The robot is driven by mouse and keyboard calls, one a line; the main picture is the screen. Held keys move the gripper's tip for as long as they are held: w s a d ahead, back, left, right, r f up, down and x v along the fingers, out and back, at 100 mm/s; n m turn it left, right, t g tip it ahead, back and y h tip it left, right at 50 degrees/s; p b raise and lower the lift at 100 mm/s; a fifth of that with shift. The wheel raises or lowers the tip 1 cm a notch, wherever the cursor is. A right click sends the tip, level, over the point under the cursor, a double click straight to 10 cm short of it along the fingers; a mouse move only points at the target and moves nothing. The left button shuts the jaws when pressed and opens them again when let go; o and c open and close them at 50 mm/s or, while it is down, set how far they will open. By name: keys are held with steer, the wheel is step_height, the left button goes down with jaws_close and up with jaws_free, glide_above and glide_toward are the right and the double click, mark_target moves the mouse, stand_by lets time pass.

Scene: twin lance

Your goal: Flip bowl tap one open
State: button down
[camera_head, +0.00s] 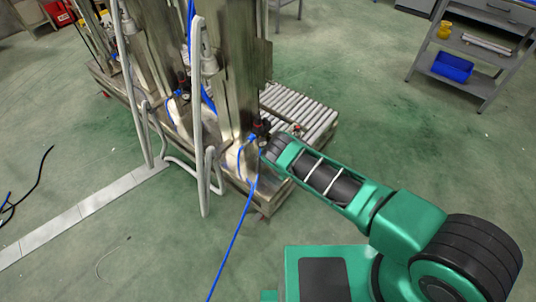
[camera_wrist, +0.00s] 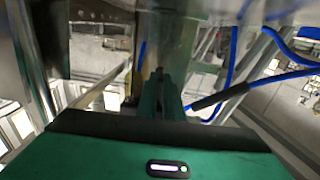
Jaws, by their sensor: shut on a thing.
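My gripper (camera_wrist: 162,90) shows in the wrist view as dark green fingers pointing forward, close together, against the lower part of a pale, upright metal body. It is shut on a small part there, which I take to be bowl tap one; the fingers hide it and I cannot tell its handle position. In the head view, my arm reaches left to the foot of the nearest steel column. The black and red air unit (camera_head: 262,129) sits there, just above my wrist. My fingertips are hidden in that view.
A blue hose (camera_head: 238,238) runs down from the unit across the floor. White bent pipes (camera_head: 201,140) stand left of the column. A roller conveyor (camera_head: 298,112) lies behind it. A shelf with a blue bin (camera_head: 452,67) is far right. Green floor around is mostly clear.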

steer(key=shift+w+d+n+g+y, duration=0.15)
steer(key=shift+d+n+g+y, duration=0.05)
steer(key=shift+n+g+y, duration=0.25)
steer(key=c, duration=1.9)
jaws_free()
steer(key=v, duration=1)
steer(key=shift+s+d, duration=0.25)
